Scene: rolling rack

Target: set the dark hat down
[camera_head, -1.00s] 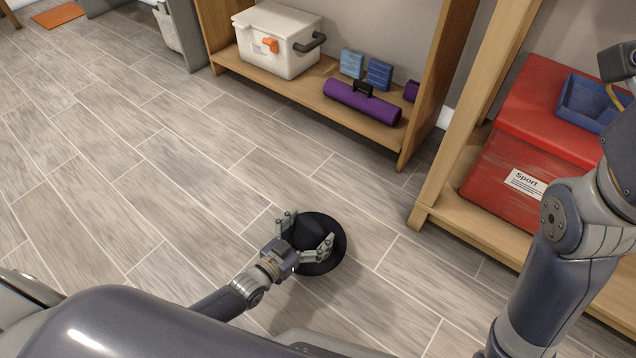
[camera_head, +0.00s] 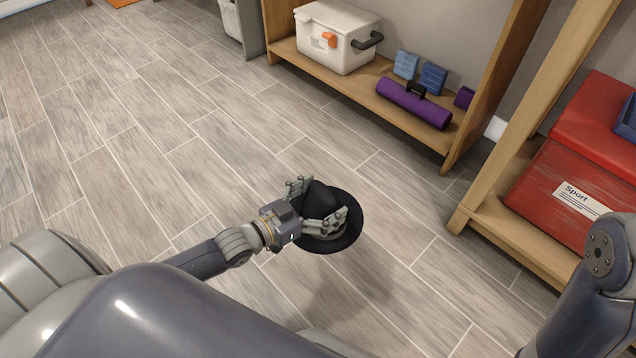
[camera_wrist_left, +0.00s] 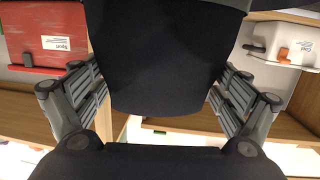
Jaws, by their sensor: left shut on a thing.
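The dark hat (camera_head: 349,237) is black with a round brim and is held out over the wood-plank floor in the head view. My left gripper (camera_head: 318,205) is shut on its crown, one finger on each side. In the left wrist view the dark hat (camera_wrist_left: 160,60) fills the middle between the two fingers of the left gripper (camera_wrist_left: 158,100). My right gripper is not in view; only part of my right arm shows at the lower right.
A low wooden shelf holds a white cooler (camera_head: 337,38), blue blocks (camera_head: 433,78) and a purple rolled mat (camera_head: 413,103). A second wooden shelf at right holds a red box (camera_head: 560,185) labelled Sport. The floor (camera_head: 150,150) to the left is clear.

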